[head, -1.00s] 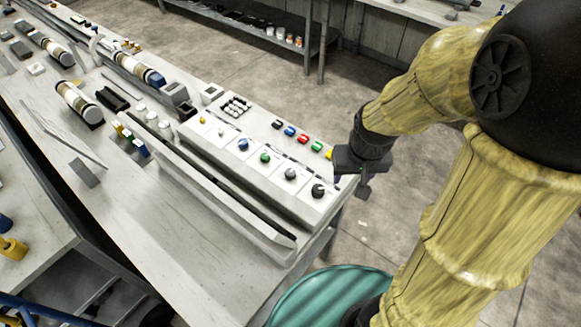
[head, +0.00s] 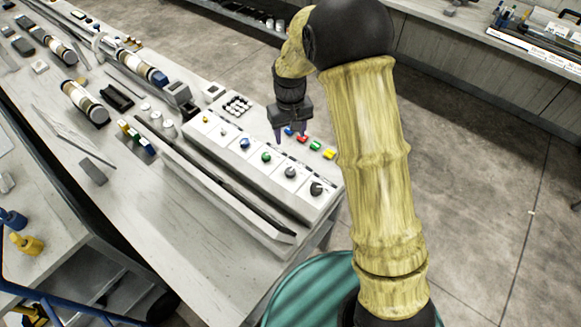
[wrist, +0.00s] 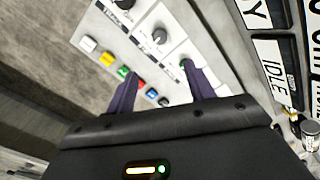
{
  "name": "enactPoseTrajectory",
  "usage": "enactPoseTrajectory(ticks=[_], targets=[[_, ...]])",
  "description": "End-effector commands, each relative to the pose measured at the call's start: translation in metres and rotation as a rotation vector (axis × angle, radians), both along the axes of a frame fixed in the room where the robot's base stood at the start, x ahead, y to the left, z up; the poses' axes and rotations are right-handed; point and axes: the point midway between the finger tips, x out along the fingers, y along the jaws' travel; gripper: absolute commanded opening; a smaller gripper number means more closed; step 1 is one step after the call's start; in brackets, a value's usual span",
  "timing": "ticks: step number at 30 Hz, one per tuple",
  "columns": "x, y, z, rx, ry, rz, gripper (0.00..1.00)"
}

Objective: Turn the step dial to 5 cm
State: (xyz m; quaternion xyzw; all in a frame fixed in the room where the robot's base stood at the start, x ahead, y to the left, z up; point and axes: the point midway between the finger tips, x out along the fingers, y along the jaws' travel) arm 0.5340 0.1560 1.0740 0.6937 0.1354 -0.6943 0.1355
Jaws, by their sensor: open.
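A pale panel (head: 215,152) on the bench carries a row of dials on white plates. They include a blue dial (head: 244,143), a green dial (head: 266,157), a grey dial (head: 291,172) and a black dial (head: 317,188). I cannot read which is the step dial or its setting. My gripper (head: 291,137) is open and empty, pointing down above the panel's far edge, near the coloured blocks. In the wrist view, my gripper (wrist: 160,72) has its right finger overlapping a green-tinted dial; a dark dial (wrist: 159,36) is beyond the fingers.
Behind the dials are red (head: 302,138), green (head: 315,145) and yellow (head: 329,154) blocks. A tray of small pale pieces (head: 237,105) stands at the panel's far left end. A long dark rail (head: 215,185) runs along the panel's front. An IDLE sign (wrist: 270,68) shows in the wrist view.

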Motion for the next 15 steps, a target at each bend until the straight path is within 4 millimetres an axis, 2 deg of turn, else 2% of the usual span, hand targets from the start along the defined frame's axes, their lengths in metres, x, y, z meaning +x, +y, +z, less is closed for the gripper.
enactPoseTrajectory(ticks=[7, 15], targets=[[-0.001, 0.000, -0.016, -0.001, 0.004, 0.000, 0.53], [-0.001, 0.000, -0.059, -0.002, 0.004, -0.001, 0.53]])
